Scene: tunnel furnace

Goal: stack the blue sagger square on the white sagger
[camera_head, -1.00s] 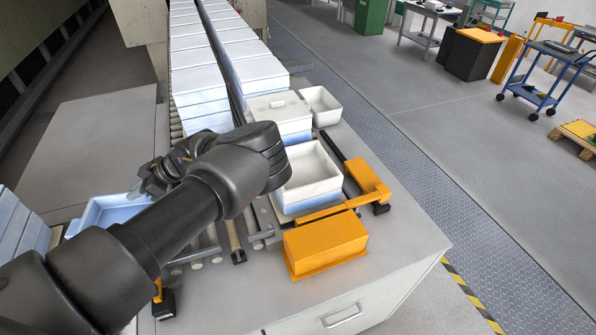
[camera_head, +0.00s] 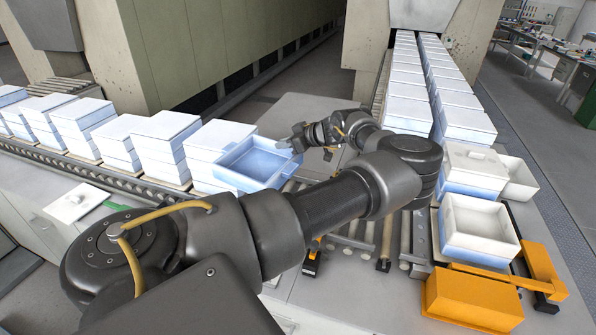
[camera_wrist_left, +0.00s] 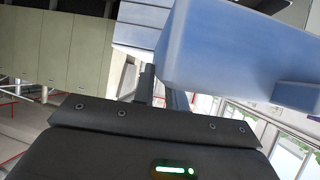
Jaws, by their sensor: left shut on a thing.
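The blue sagger (camera_head: 236,178), an open square box, is held by my left gripper (camera_head: 294,140) at the side of its rim. It is slightly tilted, in front of the stacks on the left conveyor. In the left wrist view the blue sagger (camera_wrist_left: 235,55) fills the upper right, close to the gripper body; the fingertips are hidden there. An open white sagger (camera_head: 477,222) stands at the right on a bluish lower part, well right of the held one. My right gripper is not in view.
Rows of lidded white and blue stacks (camera_head: 165,145) stand on the left conveyor (camera_head: 80,172). Another row (camera_head: 408,105) runs into the furnace at the back. An orange block (camera_head: 470,300) and orange bracket (camera_head: 540,262) sit beside the white sagger. A white box (camera_head: 518,180) stands behind it.

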